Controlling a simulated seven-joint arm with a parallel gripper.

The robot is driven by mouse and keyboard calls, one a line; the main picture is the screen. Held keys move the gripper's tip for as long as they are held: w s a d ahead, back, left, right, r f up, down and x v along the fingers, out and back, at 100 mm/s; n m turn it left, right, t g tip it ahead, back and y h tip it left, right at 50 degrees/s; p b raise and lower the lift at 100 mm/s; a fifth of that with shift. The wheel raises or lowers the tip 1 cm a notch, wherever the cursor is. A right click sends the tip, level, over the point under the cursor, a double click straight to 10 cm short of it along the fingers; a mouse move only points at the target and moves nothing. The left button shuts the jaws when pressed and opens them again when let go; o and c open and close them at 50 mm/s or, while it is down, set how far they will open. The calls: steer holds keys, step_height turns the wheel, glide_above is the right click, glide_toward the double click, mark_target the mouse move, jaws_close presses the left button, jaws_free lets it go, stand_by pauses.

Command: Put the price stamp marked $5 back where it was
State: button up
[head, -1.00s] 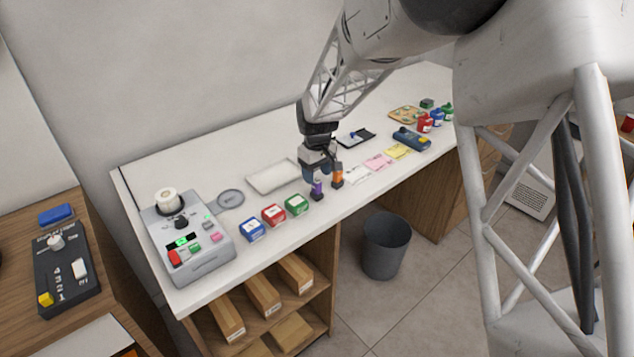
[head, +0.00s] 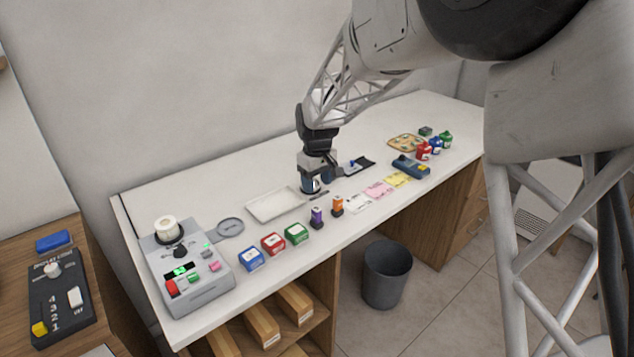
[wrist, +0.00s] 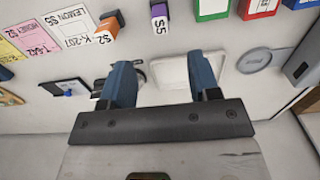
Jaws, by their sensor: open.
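The purple price stamp marked $5 (head: 317,218) stands upright on the white counter, near its front edge. In the wrist view the purple stamp (wrist: 159,18) is at the top, with "$5" on its pale side. The orange stamp marked $2 (head: 337,206) stands just to its right in the head view; the orange stamp (wrist: 108,27) also shows in the wrist view. My gripper (head: 314,188) is behind the purple stamp, apart from it, over the counter. In the wrist view my gripper (wrist: 161,70) has its blue fingers spread, with no stamp between them.
A white tray (head: 262,212) lies left of my gripper. Blue, red and green boxes (head: 273,244) stand left of the stamps. Paper labels (head: 378,190) lie to the right. A dark pad (head: 365,162) lies behind. A grey machine (head: 190,283) stands at the left end.

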steer(key=shift+d, duration=0.1)
stand_by(0.4)
steer(key=s+d+r+m+t, duration=0.1)
steer(key=s+d+r+m, duration=0.1)
steer(key=s+d+r, duration=0.55)
steer(key=s+d+r+m, duration=0.3)
steer(key=s+d+r, duration=0.2)
steer(key=s+d, duration=0.55)
steer(key=s+d+m, duration=0.2)
steer(key=s+d, duration=0.2)
steer(key=s, duration=0.7)
steer(key=s+d+f+m+t, duration=0.1)
steer(key=s+d+m, duration=0.1)
steer(key=s, duration=1)
steer(key=shift+s+d+f+t, duration=0.2)
steer(key=shift+s+d+t, duration=0.1)
steer(key=shift+d, duration=0.55)
